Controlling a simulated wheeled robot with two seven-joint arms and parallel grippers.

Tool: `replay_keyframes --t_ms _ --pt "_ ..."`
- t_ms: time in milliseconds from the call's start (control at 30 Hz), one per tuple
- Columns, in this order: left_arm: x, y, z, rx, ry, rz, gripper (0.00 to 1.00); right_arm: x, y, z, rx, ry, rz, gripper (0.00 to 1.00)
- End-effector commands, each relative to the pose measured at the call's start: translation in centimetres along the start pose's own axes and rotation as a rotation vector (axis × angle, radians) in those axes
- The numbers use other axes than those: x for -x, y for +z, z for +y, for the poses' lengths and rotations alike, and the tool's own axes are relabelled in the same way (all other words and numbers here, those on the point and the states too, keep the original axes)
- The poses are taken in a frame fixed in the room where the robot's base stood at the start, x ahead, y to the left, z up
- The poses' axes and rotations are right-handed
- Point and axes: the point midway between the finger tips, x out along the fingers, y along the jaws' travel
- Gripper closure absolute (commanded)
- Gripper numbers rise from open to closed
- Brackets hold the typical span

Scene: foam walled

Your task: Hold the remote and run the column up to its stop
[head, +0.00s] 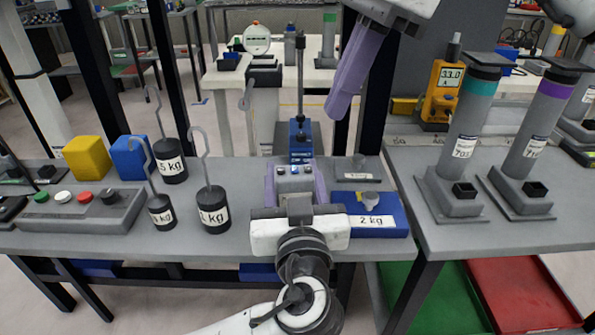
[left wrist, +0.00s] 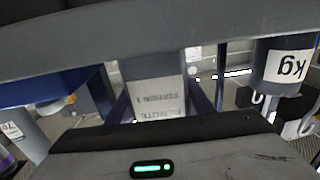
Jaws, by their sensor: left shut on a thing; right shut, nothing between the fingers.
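My left gripper (head: 294,172) reaches in over the front of the middle table, its purple fingers shut on the sides of a grey remote (head: 294,183) with small buttons on top. In the left wrist view the remote (left wrist: 160,98) shows a label with upside-down text reading "REMOTE". My right gripper (head: 338,107) hangs above the table's back edge, shut and empty. Two grey columns stand on the right table: one with a teal band (head: 470,125) and one with a purple band (head: 538,125). Which one the remote drives I cannot tell.
Hooked black weights (head: 213,208), yellow (head: 87,157) and blue blocks (head: 129,157) and a button box (head: 75,212) stand left of my left gripper. A blue-based stand (head: 300,140) rises behind the remote.

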Motion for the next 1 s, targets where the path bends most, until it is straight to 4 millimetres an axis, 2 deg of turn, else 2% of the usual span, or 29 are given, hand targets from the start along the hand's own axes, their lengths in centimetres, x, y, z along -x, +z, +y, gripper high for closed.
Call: replay_keyframes --t_ms 167,300,500,600,767,1000 --pt "0.0 0.0 0.0 0.0 0.0 0.0 0.79 -1.2 0.3 0.0 0.293 -0.117 0.063 1.0" --pt "0.0 0.0 0.0 0.0 0.0 0.0 0.79 -1.4 1.1 0.0 0.629 -0.267 0.15 1.0" --pt "0.0 0.0 0.0 0.0 0.0 0.0 0.79 -0.5 2.8 0.3 1.035 -0.471 0.292 1.0" --pt "0.0 0.0 0.0 0.0 0.0 0.0 0.79 0.2 3.5 0.6 1.166 -0.542 0.351 1.0" --pt "0.0 0.0 0.0 0.0 0.0 0.0 0.79 0.8 4.1 0.9 1.268 -0.597 0.403 1.0" --pt "0.0 0.0 0.0 0.0 0.0 0.0 0.79 0.8 4.2 1.0 1.278 -0.603 0.408 1.0"
